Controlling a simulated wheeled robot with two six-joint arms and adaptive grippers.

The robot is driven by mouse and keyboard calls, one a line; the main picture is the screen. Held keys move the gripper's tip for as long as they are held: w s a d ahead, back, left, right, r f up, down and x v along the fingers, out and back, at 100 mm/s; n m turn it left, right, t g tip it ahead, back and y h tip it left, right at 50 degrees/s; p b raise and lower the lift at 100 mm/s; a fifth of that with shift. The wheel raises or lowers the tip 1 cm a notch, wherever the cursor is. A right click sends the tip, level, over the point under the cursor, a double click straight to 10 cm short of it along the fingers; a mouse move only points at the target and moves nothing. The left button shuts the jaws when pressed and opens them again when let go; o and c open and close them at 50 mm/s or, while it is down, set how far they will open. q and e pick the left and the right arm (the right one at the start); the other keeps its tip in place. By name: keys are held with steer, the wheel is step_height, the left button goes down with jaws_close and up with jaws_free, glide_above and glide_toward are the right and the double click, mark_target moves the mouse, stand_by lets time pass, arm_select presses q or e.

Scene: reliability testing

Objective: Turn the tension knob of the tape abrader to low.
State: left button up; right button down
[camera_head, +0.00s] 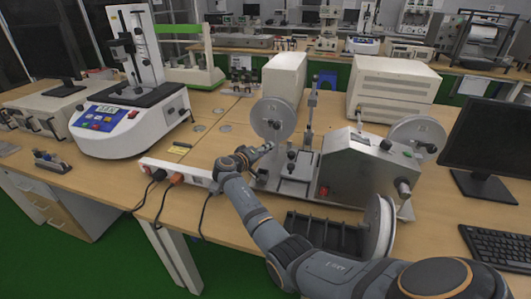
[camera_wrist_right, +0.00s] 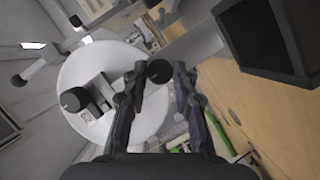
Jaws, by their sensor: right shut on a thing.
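The tape abrader (camera_head: 352,170) is a grey metal machine on the wooden table, with pale reels and several small black knobs. My right gripper (camera_head: 266,149) is at its left side, just below the upper left reel (camera_head: 273,118). In the right wrist view, my right gripper (camera_wrist_right: 160,73) has its two fingers closed on a round black knob (camera_wrist_right: 159,71), in front of the large white reel (camera_wrist_right: 118,70). The knob's markings cannot be read, so its setting cannot be told. In the head view the gripper hides this knob. My left gripper is out of view.
A white tester with a blue panel (camera_head: 105,116) stands at the left. A white power strip (camera_head: 180,171) with cables lies along the front edge. A monitor (camera_head: 489,140) and keyboard (camera_head: 500,249) are at the right. Bare table (camera_head: 215,148) lies left of my gripper.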

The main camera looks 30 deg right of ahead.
stand_by(0.4)
steer(key=c, duration=1.1)
jaws_free()
steer(key=shift+o, duration=0.2)
steer(key=v, duration=0.7)
steer(key=shift+a, duration=0.25)
